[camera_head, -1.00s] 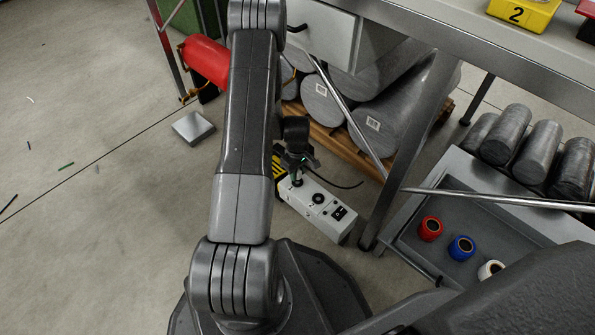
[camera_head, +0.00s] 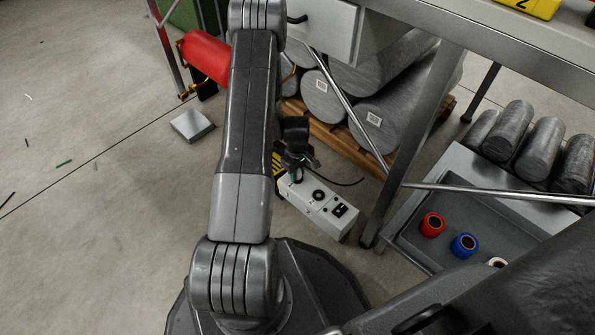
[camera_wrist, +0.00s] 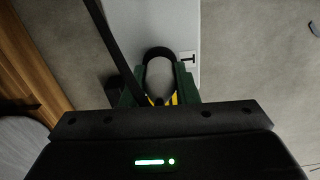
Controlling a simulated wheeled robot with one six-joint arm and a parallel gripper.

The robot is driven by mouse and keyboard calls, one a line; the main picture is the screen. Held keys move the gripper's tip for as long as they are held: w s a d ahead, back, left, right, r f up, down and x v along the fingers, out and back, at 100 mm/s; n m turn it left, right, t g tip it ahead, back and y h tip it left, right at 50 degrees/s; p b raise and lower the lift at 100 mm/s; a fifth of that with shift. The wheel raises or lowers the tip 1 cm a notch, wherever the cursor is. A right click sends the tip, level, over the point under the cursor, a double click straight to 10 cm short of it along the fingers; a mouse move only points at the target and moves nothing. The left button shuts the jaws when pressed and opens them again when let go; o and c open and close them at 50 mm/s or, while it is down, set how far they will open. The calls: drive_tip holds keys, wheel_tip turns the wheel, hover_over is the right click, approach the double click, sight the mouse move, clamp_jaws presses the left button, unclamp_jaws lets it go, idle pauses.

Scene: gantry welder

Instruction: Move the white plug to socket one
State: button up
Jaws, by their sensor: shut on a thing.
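My gripper (camera_head: 297,172) is at the box's far left end, pointing down. In the wrist view my gripper (camera_wrist: 160,88) has green fingers shut around a pale rounded thing with a dark rim, which looks like the white plug (camera_wrist: 160,76). The box (camera_wrist: 150,18) lies beneath it, with a small black slot (camera_wrist: 188,59) beside the fingers. The plug's lower end is hidden, so I cannot tell whether it is seated.
A black cable (camera_head: 347,184) runs right from near my gripper. A steel table leg (camera_head: 408,150) stands close right of the box. Large grey cylinders (camera_head: 375,120) lie on a wooden pallet behind. A red cylinder (camera_head: 206,61) is at upper left. Open floor lies left.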

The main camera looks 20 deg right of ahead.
drive_tip(key=shift+f+b, duration=0.35)
drive_tip(key=shift+f, duration=0.1)
drive_tip(key=o, duration=1)
drive_tip(key=shift+r, duration=0.1)
drive_tip(key=shift+o, duration=0.2)
wheel_tip(320, 180, up, 14)
drive_tip(key=p, duration=0.5)
